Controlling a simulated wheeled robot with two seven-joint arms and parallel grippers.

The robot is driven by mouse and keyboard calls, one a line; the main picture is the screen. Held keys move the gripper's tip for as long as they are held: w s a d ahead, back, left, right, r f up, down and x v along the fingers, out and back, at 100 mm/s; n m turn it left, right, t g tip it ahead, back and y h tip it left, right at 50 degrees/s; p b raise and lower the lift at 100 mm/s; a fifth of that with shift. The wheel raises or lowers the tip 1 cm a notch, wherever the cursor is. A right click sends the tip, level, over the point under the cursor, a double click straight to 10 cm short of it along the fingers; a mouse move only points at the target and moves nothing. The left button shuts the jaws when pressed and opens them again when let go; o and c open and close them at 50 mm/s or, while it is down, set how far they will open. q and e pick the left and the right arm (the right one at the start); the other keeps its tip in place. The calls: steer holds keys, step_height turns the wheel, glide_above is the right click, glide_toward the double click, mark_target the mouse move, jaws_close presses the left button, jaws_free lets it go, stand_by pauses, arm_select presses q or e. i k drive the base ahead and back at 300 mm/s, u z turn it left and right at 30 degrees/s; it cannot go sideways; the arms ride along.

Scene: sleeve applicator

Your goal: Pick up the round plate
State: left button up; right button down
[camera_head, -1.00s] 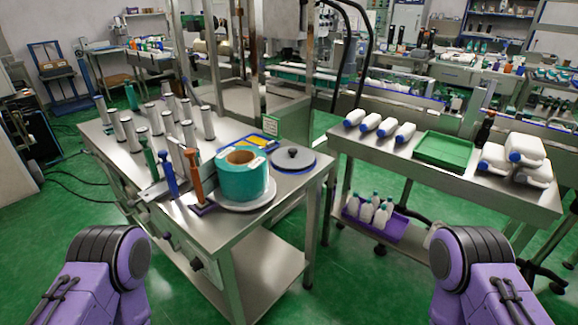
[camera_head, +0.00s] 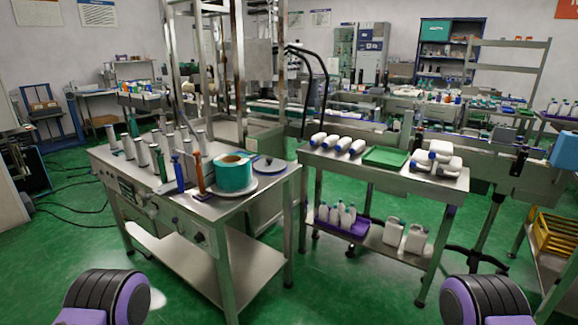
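A round grey plate with a dark knob (camera_head: 267,164) lies flat at the right rear corner of the left metal table (camera_head: 232,208). A teal roll (camera_head: 234,175) stands left of it on a second round, light grey disc (camera_head: 240,192), whose middle the roll hides. I cannot tell from the frame which of the two the task calls the round plate. Only purple and black links of my arms show at the bottom left and bottom right. Both my grippers are out of view, and nothing of mine touches either disc.
Several metal cylinders and upright coloured tools (camera_head: 199,173) crowd the table's left part. A second metal table (camera_head: 335,166) to the right holds white bottles and a green tray (camera_head: 386,157). Green floor (camera_head: 340,290) is open in front.

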mark_target(269, 165)
steer(key=z, duration=0.65)
steer(key=i, duration=0.8)
steer(key=z, duration=0.65)
steer(key=i, duration=0.85)
steer(key=u, duration=0.3)
